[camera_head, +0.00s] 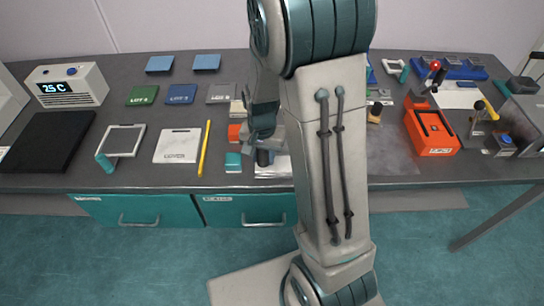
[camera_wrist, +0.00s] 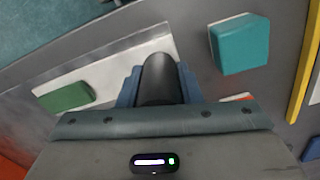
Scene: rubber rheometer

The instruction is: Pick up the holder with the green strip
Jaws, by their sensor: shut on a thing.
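The holder is a flat pale metal plate (camera_wrist: 115,66) with a green strip (camera_wrist: 66,97) near its left end in the wrist view. A rounded black handle (camera_wrist: 160,80) stands over the plate's right part. My gripper (camera_wrist: 158,92) is shut on this black handle, with a blue-grey finger on each side. In the head view, my gripper (camera_head: 263,150) is low over the front of the bench, and the pale plate (camera_head: 275,168) shows beneath it. My arm hides the plate's right side there. I cannot tell whether the plate touches the bench.
A teal block (camera_wrist: 240,45) sits close beside the handle; it also shows in the head view (camera_head: 233,162). An orange block (camera_head: 234,132) lies behind it. A yellow stick (camera_head: 205,148) and a white scale (camera_head: 177,146) are to the left. An orange box (camera_head: 432,132) stands right.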

